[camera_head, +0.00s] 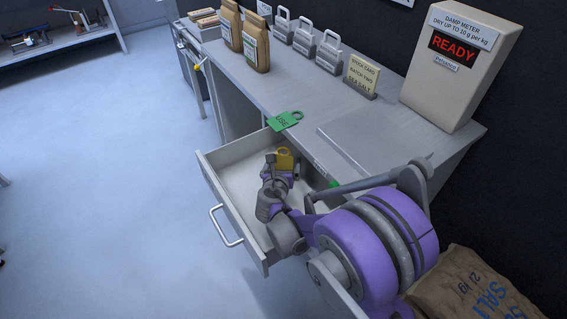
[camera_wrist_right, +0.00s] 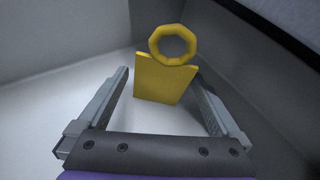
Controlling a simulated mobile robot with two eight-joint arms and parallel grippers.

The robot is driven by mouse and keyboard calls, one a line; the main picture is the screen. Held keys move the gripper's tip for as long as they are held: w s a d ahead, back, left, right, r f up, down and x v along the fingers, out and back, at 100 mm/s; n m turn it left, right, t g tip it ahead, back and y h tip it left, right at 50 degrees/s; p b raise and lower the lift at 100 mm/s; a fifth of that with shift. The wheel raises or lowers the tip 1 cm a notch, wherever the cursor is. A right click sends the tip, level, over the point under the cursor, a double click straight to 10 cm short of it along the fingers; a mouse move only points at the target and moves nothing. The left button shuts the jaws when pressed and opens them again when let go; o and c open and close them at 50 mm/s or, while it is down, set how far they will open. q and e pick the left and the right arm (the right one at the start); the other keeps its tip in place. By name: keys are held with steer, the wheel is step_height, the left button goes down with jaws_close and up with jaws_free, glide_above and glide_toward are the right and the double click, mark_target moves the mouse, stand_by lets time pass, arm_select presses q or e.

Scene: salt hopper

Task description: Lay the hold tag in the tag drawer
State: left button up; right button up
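The hold tag, a yellow plate with a ring at its top, shows in the head view (camera_head: 284,158) and in the right wrist view (camera_wrist_right: 165,80). It stands or leans inside the open tag drawer (camera_head: 234,244). My right gripper (camera_head: 279,163) reaches down into the drawer. In the right wrist view my right gripper (camera_wrist_right: 165,100) has its fingers spread wide, one on each side of the tag, with visible gaps. Whether the tag touches the drawer floor is hard to tell. My left gripper is not in view.
A green tag (camera_head: 285,121) lies at the bench edge above the drawer. On the bench (camera_head: 310,97) stand brown bags (camera_head: 256,42), grey metal weights (camera_head: 329,52), a stock card (camera_head: 361,76) and the damp meter (camera_head: 459,65) reading READY. A salt sack (camera_head: 470,285) is at lower right.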

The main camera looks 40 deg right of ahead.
steer(key=shift+s+a+r, duration=0.1)
steer(key=shift+r, duration=0.05)
steer(key=p+v, duration=0.2)
steer(key=v, duration=0.9)
steer(key=shift+s+a+r+p, duration=0.15)
steer(key=shift+a+p, duration=0.15)
steer(key=shift+p, duration=0.05)
